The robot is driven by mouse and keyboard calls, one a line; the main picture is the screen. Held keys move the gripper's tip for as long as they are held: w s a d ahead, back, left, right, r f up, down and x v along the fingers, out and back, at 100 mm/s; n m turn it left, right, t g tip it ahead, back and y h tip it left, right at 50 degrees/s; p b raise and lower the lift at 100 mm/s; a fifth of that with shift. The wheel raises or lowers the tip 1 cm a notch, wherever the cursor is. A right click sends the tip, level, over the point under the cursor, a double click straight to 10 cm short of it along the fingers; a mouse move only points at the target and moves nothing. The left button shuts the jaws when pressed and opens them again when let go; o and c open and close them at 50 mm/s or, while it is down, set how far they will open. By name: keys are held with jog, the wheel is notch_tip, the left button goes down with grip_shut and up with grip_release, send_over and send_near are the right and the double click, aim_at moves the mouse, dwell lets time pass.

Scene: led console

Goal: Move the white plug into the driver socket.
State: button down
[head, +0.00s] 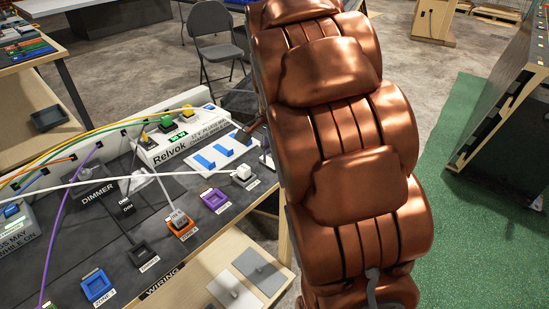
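A white plug (243,172) stands at the far right end of the socket row, at the end of a long white cable from the left. A second pale plug (178,217) sits at the orange socket (186,231), also with a pale cable. A black socket (142,254) lies on the console at the lower left; its label is too small to read surely, so I cannot confirm it is the driver socket. It looks empty.
The console has a blue socket (97,287), a purple socket (215,200) and a DIMMER block (97,195). Yellow, orange, green and purple cables arch over its left side. Behind is the Relvok box (182,135). A grey folding chair (215,50) stands beyond. Green floor (470,220) is clear at right.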

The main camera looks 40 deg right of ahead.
jog(key=s+a+p, duration=0.1)
jog(key=s+a, duration=0.3)
jog(key=a, duration=1.7)
jog(key=s+a+p, duration=0.1)
jog(key=s+a, duration=0.4)
jog(key=a, duration=1.6)
jog(key=s+a+p, duration=0.1)
jog(key=s+a, duration=0.4)
jog(key=a, duration=1.6)
jog(key=shift+p, duration=0.35)
jog(key=shift+f, duration=0.1)
